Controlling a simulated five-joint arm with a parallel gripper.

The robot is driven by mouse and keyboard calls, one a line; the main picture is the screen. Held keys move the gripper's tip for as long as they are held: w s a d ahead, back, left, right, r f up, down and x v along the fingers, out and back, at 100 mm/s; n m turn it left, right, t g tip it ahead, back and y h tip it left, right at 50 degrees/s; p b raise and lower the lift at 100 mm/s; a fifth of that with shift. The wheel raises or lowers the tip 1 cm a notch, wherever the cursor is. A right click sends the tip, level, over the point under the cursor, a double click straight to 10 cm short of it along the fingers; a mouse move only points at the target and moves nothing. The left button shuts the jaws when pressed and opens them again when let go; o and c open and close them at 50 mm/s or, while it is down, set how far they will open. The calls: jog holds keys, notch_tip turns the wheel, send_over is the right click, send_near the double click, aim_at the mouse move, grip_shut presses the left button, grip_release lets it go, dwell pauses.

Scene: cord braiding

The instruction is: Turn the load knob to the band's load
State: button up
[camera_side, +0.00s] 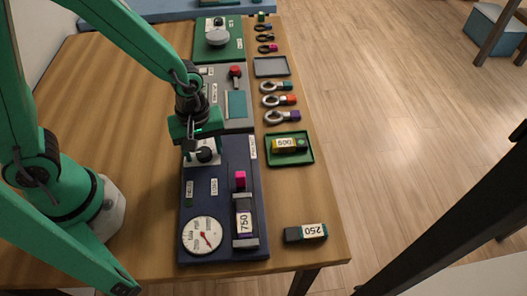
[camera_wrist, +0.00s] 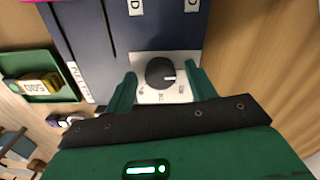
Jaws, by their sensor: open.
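The load knob (camera_wrist: 160,72) is round and black with a white pointer mark toward the right in the wrist view. It sits on a white dial plate (camera_wrist: 178,95) whose small markings I cannot read. My gripper (camera_wrist: 162,88) is open, with a green finger on either side of the knob, apart from it. In the side view my gripper (camera_side: 196,140) is above the knob (camera_side: 206,155) at the far end of the dark blue panel (camera_side: 205,205). A block marked 750 (camera_side: 243,222) lies in the panel's holder.
A round gauge (camera_side: 202,236) with a red needle and a pink block (camera_side: 240,180) are on the panel. A green tray (camera_side: 270,160) holds a yellow block marked 500 (camera_side: 289,144). A block marked 250 (camera_side: 305,232) lies near the table edge. Several ring-ended tools lie beyond.

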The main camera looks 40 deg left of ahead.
jog(key=c, duration=1)
